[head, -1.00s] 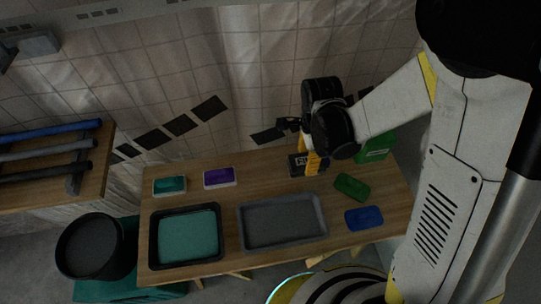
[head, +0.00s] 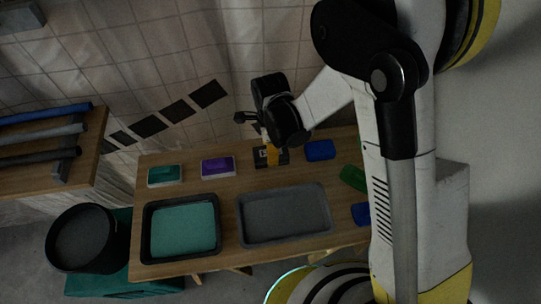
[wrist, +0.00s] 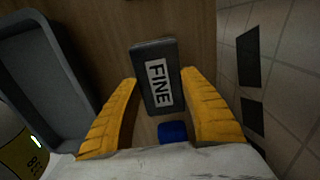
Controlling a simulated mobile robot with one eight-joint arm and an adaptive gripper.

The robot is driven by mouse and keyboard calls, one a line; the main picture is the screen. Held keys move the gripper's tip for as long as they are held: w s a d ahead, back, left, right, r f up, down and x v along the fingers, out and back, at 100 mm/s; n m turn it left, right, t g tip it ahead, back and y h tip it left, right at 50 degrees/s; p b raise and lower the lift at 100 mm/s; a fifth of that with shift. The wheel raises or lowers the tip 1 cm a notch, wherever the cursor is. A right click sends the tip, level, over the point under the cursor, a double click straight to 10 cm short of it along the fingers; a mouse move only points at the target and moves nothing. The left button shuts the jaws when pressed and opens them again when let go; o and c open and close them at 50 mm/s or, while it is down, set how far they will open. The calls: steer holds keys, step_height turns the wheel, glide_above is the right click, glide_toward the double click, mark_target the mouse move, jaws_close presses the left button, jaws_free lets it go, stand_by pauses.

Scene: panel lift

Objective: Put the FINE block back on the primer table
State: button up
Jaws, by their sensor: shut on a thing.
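The FINE block (head: 262,155) is dark with a pale FINE label and shows near the table's back edge in the head view. In the wrist view the FINE block (wrist: 157,85) lies between both yellow fingers, its label facing the camera. My gripper (head: 272,154) is shut on it. In the wrist view the fingertips (wrist: 160,76) flank its sides, and its far end extends past them. The wooden table (head: 228,190) is beneath. I cannot tell whether the block touches it. A finger hides part of the block in the head view.
On the table are a teal block (head: 165,176), a purple block (head: 217,168), a blue block (head: 320,150), a green block (head: 353,178) and another blue block (head: 361,214). A grey tray (head: 241,222) and a black tray (head: 147,232) fill the front. A black bucket (head: 53,250) stands left.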

step_height(320, 180, down, 2)
steer(key=shift+f+b, duration=0.1)
steer(key=shift+b, duration=0.2)
steer(key=shift+c, duration=0.7)
steer(key=o, duration=1.3)
steer(key=shift+r, duration=0.2)
step_height(320, 180, up, 12)
steer(key=p, duration=0.6)
steer(key=s+d+r+n+t, duration=0.25)
steer(key=d+r+n, duration=0.35)
steer(key=d+r, duration=0.6)
steer(key=s+d+r+n+t, duration=0.4)
steer(key=s+d+r+n, duration=0.3)
steer(key=d, duration=0.4)
steer(key=shift+s+r+n+t, duration=0.35)
steer(key=shift+s+n, duration=0.2)
steer(key=shift+n, duration=0.45)
